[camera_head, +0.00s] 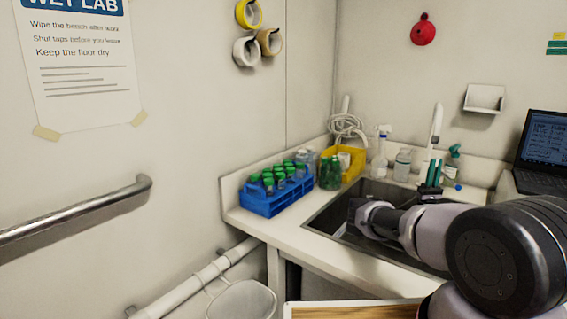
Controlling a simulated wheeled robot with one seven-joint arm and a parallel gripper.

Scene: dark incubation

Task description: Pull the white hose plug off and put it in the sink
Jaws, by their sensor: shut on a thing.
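My arm reaches in from the lower right over the sink (328,214). A coiled white hose (347,125) lies at the back corner of the bench. My arm hides much of the basin.
A blue rack (262,204) of green-capped tubes stands left of the sink. Green-capped bottles (330,174), a yellow bin (353,161), a spray bottle (380,150) and a clear bottle (402,165) line the back. A laptop (541,150) is at right.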

